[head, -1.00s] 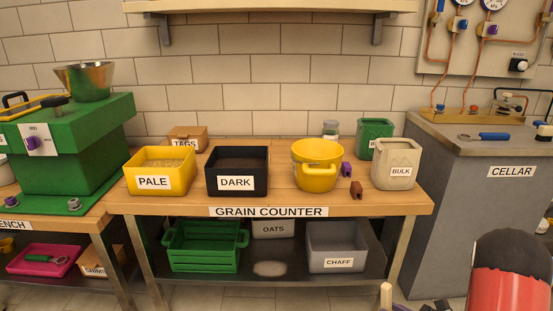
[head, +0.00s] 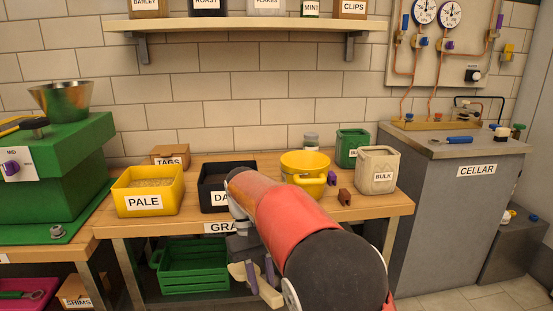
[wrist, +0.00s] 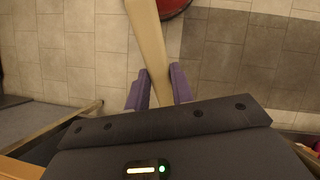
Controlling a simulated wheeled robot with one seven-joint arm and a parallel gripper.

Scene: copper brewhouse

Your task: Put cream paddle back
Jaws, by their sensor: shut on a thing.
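My gripper (head: 261,274) has purple fingers and is low in front of the grain counter. It is shut on the cream paddle (head: 268,294), which also shows in the wrist view as a long pale piece (wrist: 150,45) running up between the fingers (wrist: 158,86). The wrist view shows floor tiles beyond the paddle. In the head view the paddle is seen partly, beside and below the fingers, and my red arm hides some of the area around it.
A green crate (head: 194,266) is on the lower shelf. A grey CELLAR cabinet (head: 445,210) stands right.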

